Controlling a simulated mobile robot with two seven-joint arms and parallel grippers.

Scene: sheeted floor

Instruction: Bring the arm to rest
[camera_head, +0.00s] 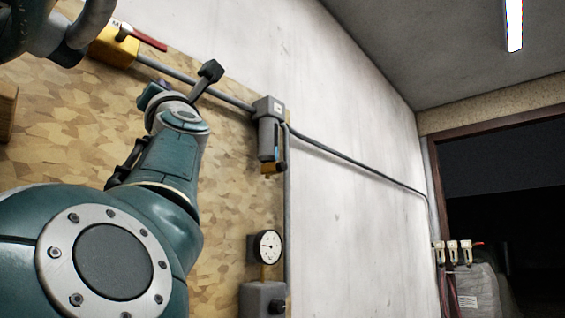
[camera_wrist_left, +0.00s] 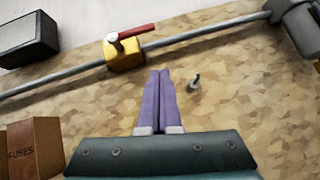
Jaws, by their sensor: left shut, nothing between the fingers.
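My left arm (camera_head: 160,160), teal with grey joints, rises from the lower left of the head view in front of the wood-chip board. My left gripper (camera_head: 157,88) is at the arm's far end there, mostly hidden by the wrist. In the left wrist view its two purple fingers (camera_wrist_left: 159,98) lie together, shut and empty. They point towards the board, below a yellow box with a red lever (camera_wrist_left: 124,54); whether they touch the board I cannot tell. My right gripper is not in view.
The board (camera_head: 235,200) carries a grey conduit, a grey device (camera_head: 268,130) and a round gauge (camera_head: 267,246). A small peg (camera_wrist_left: 193,83) is right of the fingers. A box marked FUSES (camera_wrist_left: 35,148) is lower left. A dark doorway (camera_head: 510,220) opens at the right.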

